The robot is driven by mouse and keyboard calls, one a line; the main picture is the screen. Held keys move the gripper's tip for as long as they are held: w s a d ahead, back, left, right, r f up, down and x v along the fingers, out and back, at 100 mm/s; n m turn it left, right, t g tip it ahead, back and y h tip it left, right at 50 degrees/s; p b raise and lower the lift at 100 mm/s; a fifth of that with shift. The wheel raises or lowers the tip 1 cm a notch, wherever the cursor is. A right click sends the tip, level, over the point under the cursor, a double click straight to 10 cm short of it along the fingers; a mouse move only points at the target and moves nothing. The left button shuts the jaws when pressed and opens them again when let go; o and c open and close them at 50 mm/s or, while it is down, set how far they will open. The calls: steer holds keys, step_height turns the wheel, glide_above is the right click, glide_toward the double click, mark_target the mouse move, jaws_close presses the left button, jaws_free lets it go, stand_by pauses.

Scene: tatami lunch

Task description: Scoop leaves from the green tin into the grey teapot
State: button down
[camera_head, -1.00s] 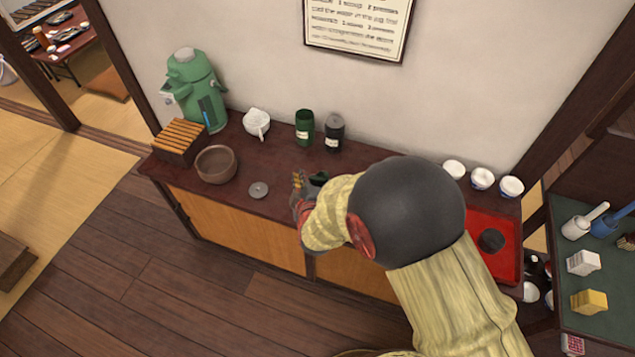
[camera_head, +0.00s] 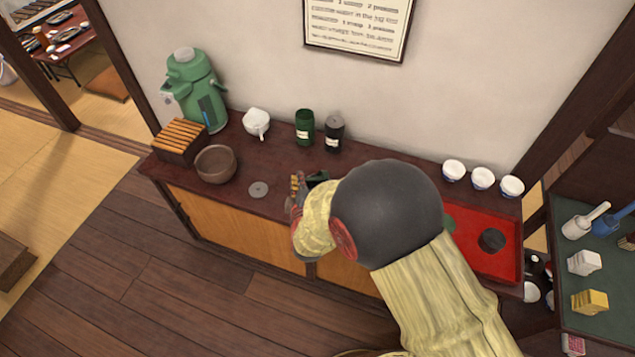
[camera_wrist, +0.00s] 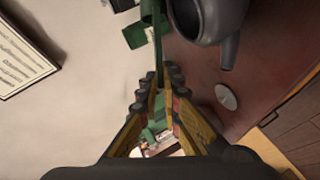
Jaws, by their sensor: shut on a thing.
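My gripper (camera_head: 297,187) is shut on a green scoop (camera_wrist: 158,50), low over the middle of the counter. The scoop runs up between the fingertips in the wrist view, its far end cut off, so I cannot see any leaves. The grey teapot (camera_wrist: 205,18) stands close beside the scoop, its spout (camera_wrist: 229,52) toward the lower right; my arm seems to hide it in the head view. The green tin (camera_head: 304,127) stands upright at the wall behind my gripper. A flat grey disc (camera_head: 259,189), like a lid, lies left of my gripper and shows in the wrist view (camera_wrist: 226,96).
A black tin (camera_head: 334,133) stands right of the green tin. A white jug (camera_head: 256,121), brown bowl (camera_head: 216,164), slatted wooden box (camera_head: 180,141) and green pump pot (camera_head: 195,90) stand left. White cups (camera_head: 483,178) and a red tray (camera_head: 509,263) are right.

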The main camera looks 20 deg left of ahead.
steer(key=shift+s+a+f+n+t+h+b, duration=0.15)
steer(key=shift+s+a+f+n+t+b, duration=0.1)
steer(key=shift+f+n, duration=0.25)
steer(key=shift+s+a+f+n+t+h+b, duration=0.15)
steer(key=shift+f+n+t+b, duration=0.1)
steer(key=shift+f+n, duration=0.2)
stand_by(0.8)
steer(key=shift+s+a+f+n+t+b, duration=0.15)
steer(key=shift+f+n+t+b, duration=0.2)
steer(key=shift+f+n+t, duration=0.25)
stand_by(0.6)
steer(key=shift+r+n+t, duration=0.15)
steer(key=shift+n+t, duration=0.2)
steer(key=shift+n, duration=0.4)
steer(key=shift+r+n+t, duration=0.15)
steer(key=shift+n+t, duration=0.2)
steer(key=shift+n, duration=0.35)
stand_by(0.8)
steer(key=shift+r+n+t, duration=0.15)
steer(key=shift+n+t, duration=0.25)
steer(key=shift+n, duration=0.6)
stand_by(0.9)
steer(key=m+g, duration=0.1)
steer(key=m, duration=0.1)
steer(key=m+g, duration=0.1)
steer(key=m, duration=0.2)
steer(key=shift+g, duration=0.4)
